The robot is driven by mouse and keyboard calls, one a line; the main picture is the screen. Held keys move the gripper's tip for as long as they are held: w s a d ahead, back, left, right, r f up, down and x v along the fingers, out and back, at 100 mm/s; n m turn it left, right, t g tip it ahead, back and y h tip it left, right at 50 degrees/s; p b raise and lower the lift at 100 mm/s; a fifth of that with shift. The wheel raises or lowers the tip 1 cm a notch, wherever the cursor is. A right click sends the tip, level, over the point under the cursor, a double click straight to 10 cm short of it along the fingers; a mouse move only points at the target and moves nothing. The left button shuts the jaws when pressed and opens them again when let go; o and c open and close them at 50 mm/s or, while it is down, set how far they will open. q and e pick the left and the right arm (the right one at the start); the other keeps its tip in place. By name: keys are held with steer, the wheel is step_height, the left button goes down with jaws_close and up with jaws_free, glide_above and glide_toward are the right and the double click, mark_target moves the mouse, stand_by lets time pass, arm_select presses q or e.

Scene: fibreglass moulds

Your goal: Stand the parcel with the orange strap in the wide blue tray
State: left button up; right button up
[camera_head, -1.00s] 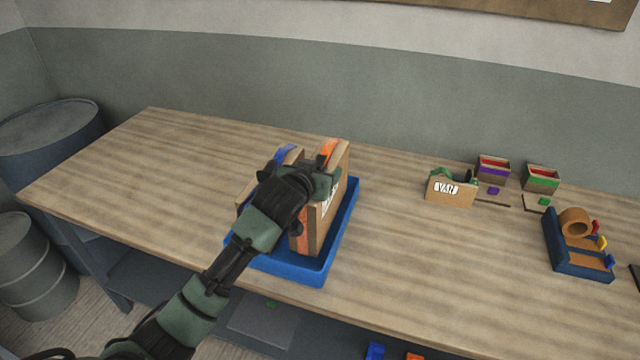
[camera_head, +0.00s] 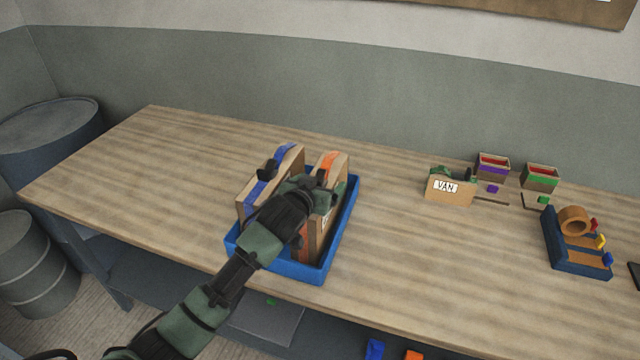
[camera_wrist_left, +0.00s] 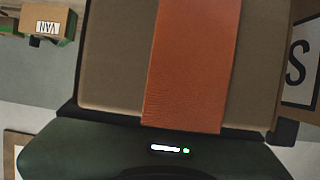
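The parcel with the orange strap (camera_head: 331,161) is a brown box standing upright in the wide blue tray (camera_head: 318,276), on its right side. My left gripper (camera_head: 318,187) is over its top, shut on it and hiding part of it. In the left wrist view the parcel (camera_wrist_left: 110,60) fills the middle between the fingers, its orange band facing the camera. I cannot see clearly whether its bottom touches the tray floor. My right gripper is not in view.
A parcel with a blue strap (camera_head: 287,152) stands in the tray just left of the held parcel. A VAN box (camera_head: 450,193), small bins (camera_head: 541,178) and a blue holder with a tape roll (camera_head: 574,221) stand at right. The table's left part is clear.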

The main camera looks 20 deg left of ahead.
arm_select(q)
steer(key=shift+r, duration=0.1)
steer(key=b+v, duration=0.1)
steer(key=v, duration=1.1)
steer(key=shift+r, duration=0.1)
